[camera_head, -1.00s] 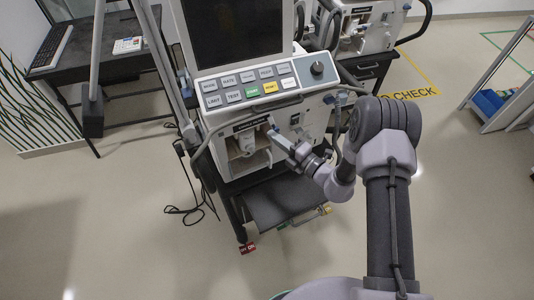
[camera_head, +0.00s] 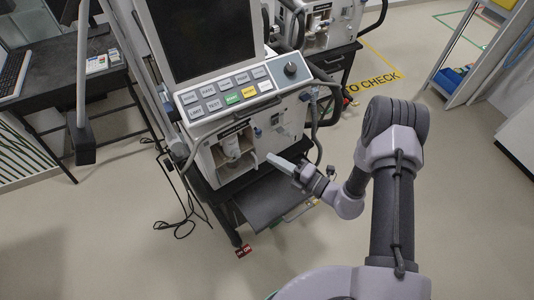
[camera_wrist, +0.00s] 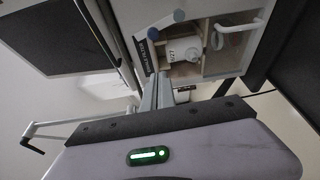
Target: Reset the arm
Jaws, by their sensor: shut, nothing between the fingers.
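My gripper (camera_head: 278,160) is shut and empty. In the head view it is in front of the ventilator (camera_head: 240,110), at the right of its open compartment, with a visible gap hard to judge. In the wrist view the gripper fingers (camera_wrist: 165,90) are together and point toward the ventilator's lower front. A white canister (camera_head: 231,146) sits in the open compartment; it also shows in the wrist view (camera_wrist: 184,48).
A second ventilator (camera_head: 325,20) stands behind on a dark cart. A dark desk (camera_head: 70,75) with a keyboard (camera_head: 14,75) is at the left. Black cables (camera_head: 180,225) lie on the floor. A shelf unit (camera_head: 465,55) is at the right. Floor in front is clear.

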